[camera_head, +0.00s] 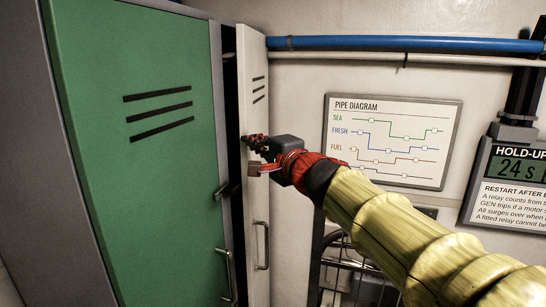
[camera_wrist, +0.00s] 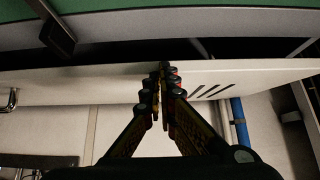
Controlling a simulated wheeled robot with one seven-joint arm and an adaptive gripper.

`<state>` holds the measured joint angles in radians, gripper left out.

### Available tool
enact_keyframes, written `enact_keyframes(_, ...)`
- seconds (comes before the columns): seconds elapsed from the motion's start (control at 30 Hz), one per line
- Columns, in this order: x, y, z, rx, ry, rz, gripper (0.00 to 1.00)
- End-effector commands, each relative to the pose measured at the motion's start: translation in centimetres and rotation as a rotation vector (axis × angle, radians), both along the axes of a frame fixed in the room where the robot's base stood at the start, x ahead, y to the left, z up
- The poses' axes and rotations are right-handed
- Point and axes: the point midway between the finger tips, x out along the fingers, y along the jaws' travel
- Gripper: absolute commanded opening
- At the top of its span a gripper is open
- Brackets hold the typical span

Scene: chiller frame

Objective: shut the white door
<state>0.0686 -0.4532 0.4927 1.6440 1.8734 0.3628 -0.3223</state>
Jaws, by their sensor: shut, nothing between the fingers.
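The white door (camera_head: 255,200) stands ajar beside the green door (camera_head: 135,120), with a dark gap along its left edge. It has three dark slots near the top and a metal bar handle (camera_head: 261,245) lower down. In the wrist view the white door (camera_wrist: 80,85) crosses the picture, with its edge facing the dark opening. My gripper (camera_head: 246,143) is shut and empty, in front of the upper half of the white door near its free edge. In the wrist view its fingertips (camera_wrist: 164,78) overlap the door; I cannot tell whether they touch it.
Blue and white pipes (camera_head: 400,45) run along the wall to the right. A pipe diagram board (camera_head: 392,140) and a timer sign (camera_head: 510,180) hang there.

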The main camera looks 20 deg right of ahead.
Motion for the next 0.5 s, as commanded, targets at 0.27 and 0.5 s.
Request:
enact_keyframes(0.27, 0.8, 1.9, 0.0, 0.000, -0.001, 0.001, 0.00)
enact_keyframes(0.5, 0.9, 2.0, 0.1, 0.001, 0.000, 0.000, 0.00)
